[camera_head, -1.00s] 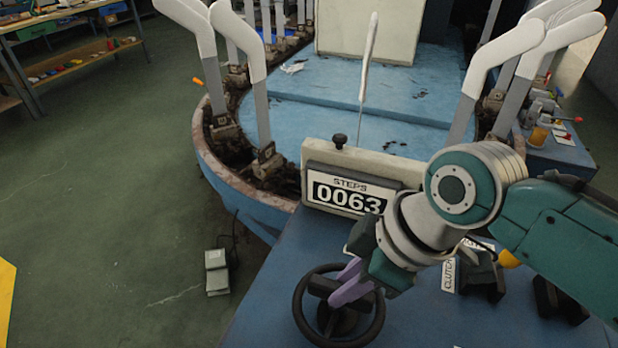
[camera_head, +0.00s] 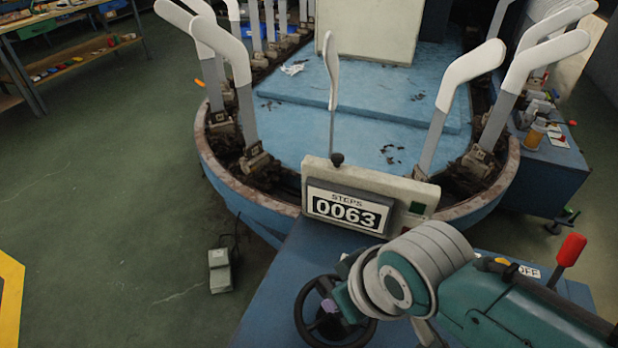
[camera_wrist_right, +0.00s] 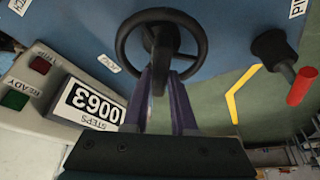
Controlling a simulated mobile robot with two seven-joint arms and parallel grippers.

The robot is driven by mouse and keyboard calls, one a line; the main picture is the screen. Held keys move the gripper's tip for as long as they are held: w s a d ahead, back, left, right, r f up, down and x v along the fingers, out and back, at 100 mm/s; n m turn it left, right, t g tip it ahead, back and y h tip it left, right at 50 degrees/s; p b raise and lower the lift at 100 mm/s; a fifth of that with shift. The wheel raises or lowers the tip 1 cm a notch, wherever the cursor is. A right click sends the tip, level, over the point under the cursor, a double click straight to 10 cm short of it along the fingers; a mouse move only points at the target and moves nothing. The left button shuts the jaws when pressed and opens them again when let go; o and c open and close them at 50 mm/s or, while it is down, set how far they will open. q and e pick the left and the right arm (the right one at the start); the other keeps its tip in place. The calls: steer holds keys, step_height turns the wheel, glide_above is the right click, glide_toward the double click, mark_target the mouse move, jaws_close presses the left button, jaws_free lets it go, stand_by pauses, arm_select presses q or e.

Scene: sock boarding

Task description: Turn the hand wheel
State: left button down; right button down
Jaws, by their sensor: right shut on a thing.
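The black hand wheel (camera_head: 300,318) sits on the blue bench in front of the steps counter (camera_head: 347,211), partly hidden by my right arm. It also shows in the right wrist view (camera_wrist_right: 122,45), with its rim, hub and a dark bar or handle. My right gripper (camera_wrist_right: 168,85) has its purple fingers on either side of that dark part and is shut on it. In the head view the gripper (camera_head: 335,305) is mostly hidden behind my wrist. The counter reads 0063. My left gripper is not in view.
Pale leg-shaped forms (camera_head: 240,75) stand around the blue carousel (camera_head: 300,115) behind the bench. A red-handled lever (camera_head: 570,250) stands right of my arm. A grey pedal (camera_head: 220,270) lies on the floor to the left. The wrist view shows a red lever (camera_wrist_right: 301,86) near the wheel.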

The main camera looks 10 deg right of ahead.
steer(key=shift+a+m+h, duration=0.15)
steer(key=shift+m+h, duration=0.35)
steer(key=shift+m, duration=0.7)
steer(key=shift+m+h, duration=0.4)
steer(key=shift+m, duration=0.7)
steer(key=c, duration=0.7)
jaws_free()
